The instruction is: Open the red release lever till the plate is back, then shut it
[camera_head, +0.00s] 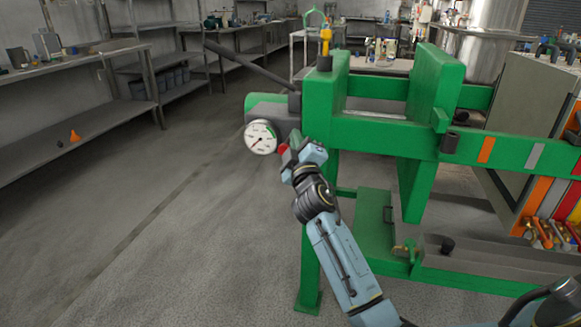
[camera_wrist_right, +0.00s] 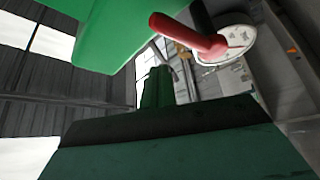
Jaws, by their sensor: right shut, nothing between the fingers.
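In the right wrist view the red lever (camera_wrist_right: 190,38) shows as a bent red handle in front of the gauge. My right gripper (camera_head: 296,147) is shut and empty, close beside the lever; I cannot tell if they touch. The green plate (camera_head: 436,85) stands upright in the press frame, with a wide gap between it and the left end block (camera_head: 318,105). My left gripper is not in view.
The round gauge (camera_head: 260,137) and a dark pump handle (camera_head: 246,64) stick out to the left of the press. Grey and coloured plates (camera_head: 535,95) stand at the right. Floor to the left is clear up to the metal shelves (camera_head: 80,115).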

